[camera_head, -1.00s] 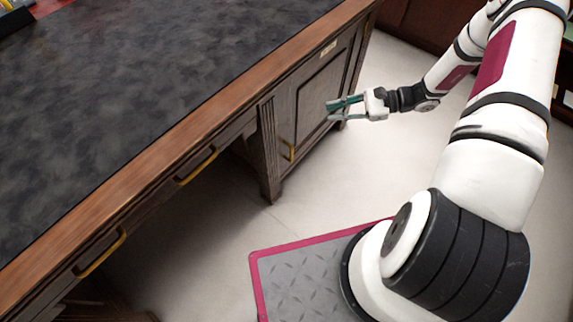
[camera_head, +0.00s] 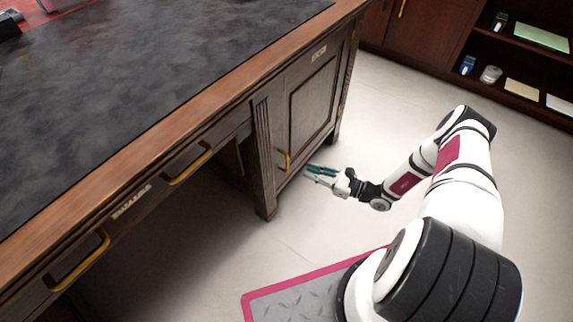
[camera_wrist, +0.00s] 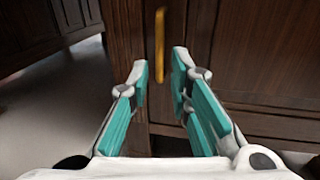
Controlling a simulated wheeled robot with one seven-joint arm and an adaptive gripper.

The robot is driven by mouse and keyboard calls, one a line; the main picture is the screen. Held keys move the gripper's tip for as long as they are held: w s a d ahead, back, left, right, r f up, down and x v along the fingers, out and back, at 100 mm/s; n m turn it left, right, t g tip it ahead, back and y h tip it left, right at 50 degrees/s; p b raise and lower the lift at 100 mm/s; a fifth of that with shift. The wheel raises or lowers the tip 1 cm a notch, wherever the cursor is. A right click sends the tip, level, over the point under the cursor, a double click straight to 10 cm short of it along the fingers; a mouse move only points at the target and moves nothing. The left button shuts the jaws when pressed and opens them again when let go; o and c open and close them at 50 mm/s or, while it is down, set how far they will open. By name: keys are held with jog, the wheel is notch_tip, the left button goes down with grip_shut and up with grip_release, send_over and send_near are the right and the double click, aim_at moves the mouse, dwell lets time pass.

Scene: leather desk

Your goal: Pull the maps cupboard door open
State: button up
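The maps cupboard door (camera_head: 313,100) is a dark wooden panel at the desk's right end, and it looks shut. A small label (camera_head: 319,54) sits above it, too small to read. The door's brass handle (camera_head: 284,160) is upright at its lower left. My gripper (camera_head: 308,172) is just to the right of the handle in the head view, its teal fingers pointing at it. In the wrist view the handle (camera_wrist: 160,45) stands upright ahead, in line with the gap between my fingers (camera_wrist: 160,68). The fingers are open and empty, apart from the handle as far as I can tell.
Drawers with brass handles (camera_head: 188,164) run along the desk front to the left. The desk leg (camera_head: 264,170) stands left of the door. The pale floor (camera_head: 390,115) in front of the door is clear. Shelves (camera_head: 515,60) stand at the back right.

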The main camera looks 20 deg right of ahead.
aim_at(287, 170)
jog(key=b+x, duration=0.2)
jog(key=x, duration=0.7)
jog(key=shift+w+a, duration=0.2)
jog(key=shift+a, duration=0.1)
grip_shut()
